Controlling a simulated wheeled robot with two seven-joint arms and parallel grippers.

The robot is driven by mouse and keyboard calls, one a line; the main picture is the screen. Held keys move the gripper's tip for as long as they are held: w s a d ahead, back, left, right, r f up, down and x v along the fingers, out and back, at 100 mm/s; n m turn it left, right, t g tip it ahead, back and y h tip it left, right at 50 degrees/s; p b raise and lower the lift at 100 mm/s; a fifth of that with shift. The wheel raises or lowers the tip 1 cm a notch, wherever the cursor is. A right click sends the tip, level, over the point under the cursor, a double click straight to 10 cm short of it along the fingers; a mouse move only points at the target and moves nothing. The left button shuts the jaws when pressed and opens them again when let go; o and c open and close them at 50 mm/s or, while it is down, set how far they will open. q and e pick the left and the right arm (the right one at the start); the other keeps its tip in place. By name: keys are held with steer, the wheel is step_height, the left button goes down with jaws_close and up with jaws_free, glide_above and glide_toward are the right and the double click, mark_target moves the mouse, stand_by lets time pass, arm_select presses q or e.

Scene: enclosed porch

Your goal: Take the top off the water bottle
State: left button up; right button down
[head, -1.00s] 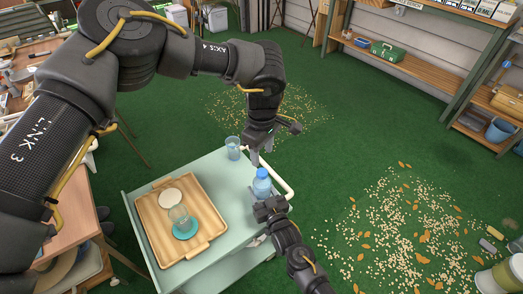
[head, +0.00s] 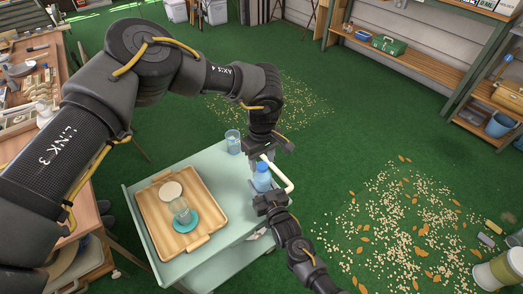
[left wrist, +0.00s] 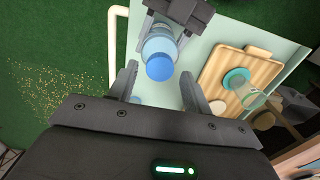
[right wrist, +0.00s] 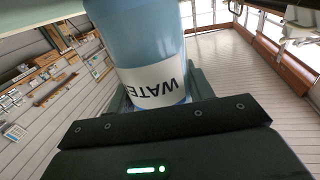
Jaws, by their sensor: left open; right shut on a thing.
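The water bottle (head: 262,181) stands upright at the right edge of the pale green cart, a blue cap (left wrist: 159,68) on its top. My right gripper (head: 270,199) is shut on the bottle's body. The right wrist view shows the bottle close up with its WATER label (right wrist: 155,82). My left gripper (head: 259,164) is open above the bottle. In the left wrist view its fingers (left wrist: 160,86) stand apart on either side of the cap, and no contact shows. The left gripper partly hides the cap in the head view.
A white rail (head: 283,176) runs along the cart's right edge, close to both grippers.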

arm_select(q)
steer(key=shift+f, duration=0.75)
